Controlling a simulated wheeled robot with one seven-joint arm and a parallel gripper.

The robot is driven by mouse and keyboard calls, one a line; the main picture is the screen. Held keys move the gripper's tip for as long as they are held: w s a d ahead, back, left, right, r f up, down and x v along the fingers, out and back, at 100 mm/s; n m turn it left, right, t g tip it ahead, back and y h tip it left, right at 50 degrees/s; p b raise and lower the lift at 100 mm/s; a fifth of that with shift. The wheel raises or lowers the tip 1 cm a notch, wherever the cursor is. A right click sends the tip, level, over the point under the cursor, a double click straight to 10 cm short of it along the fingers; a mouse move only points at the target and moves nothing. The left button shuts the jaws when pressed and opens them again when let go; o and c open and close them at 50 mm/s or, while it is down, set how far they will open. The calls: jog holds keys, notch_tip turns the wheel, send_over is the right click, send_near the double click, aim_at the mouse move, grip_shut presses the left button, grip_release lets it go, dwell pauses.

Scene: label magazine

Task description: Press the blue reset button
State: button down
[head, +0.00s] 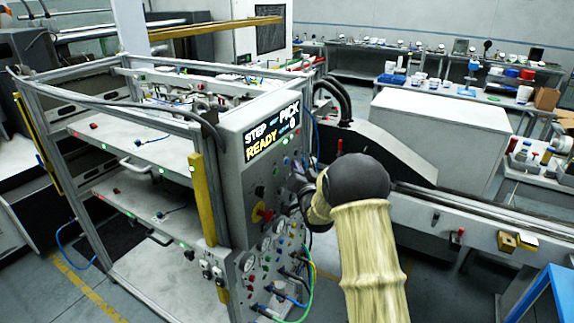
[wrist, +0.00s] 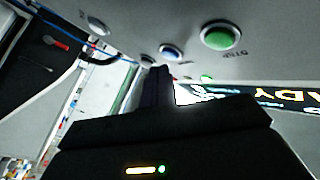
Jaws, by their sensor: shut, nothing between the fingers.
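In the wrist view a round button with a blue cap (wrist: 171,51) sits on the grey panel, beside a larger green button (wrist: 221,37). My gripper (wrist: 160,72) is shut and empty, its dark fingertips close to the panel just below the blue button in the picture. I cannot tell whether they touch anything. In the head view my gripper (head: 296,172) is in front of the control panel (head: 232,180), below its lit display. My arm and gripper hide part of the panel there, and the blue button cannot be made out.
The display (head: 271,133) reads STEP, PICK and READY. A red knob on yellow (head: 262,212), gauges (head: 248,262) and cables (head: 300,290) lie lower on the panel. A pale grey button (wrist: 97,25) is left of the blue one. A conveyor rail (head: 480,220) runs to the right.

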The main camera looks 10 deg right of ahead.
jog(key=shift+d, duration=0.1)
jog(key=s+d+b, duration=0.1)
jog(key=d, duration=0.1)
jog(key=s+d+b, duration=0.1)
jog(key=s+d, duration=0.1)
dwell(0.7)
dwell(0.5)
jog(key=s+f+n+g+h, duration=0.1)
jog(key=s+g, duration=0.4)
jog(key=s, duration=0.7)
jog(key=s+f+n+g+h, duration=0.1)
jog(key=s+f+g, duration=0.5)
jog(key=s, duration=0.7)
jog(key=s+a+f+n+g+h, duration=0.1)
jog(key=s+f+n+g, duration=0.2)
jog(key=s, duration=1)
jog(key=g, duration=0.2)
jog(key=shift+s+f+n+g, duration=0.25)
jog(key=shift+n+g, duration=0.05)
jog(key=shift+g, duration=0.1)
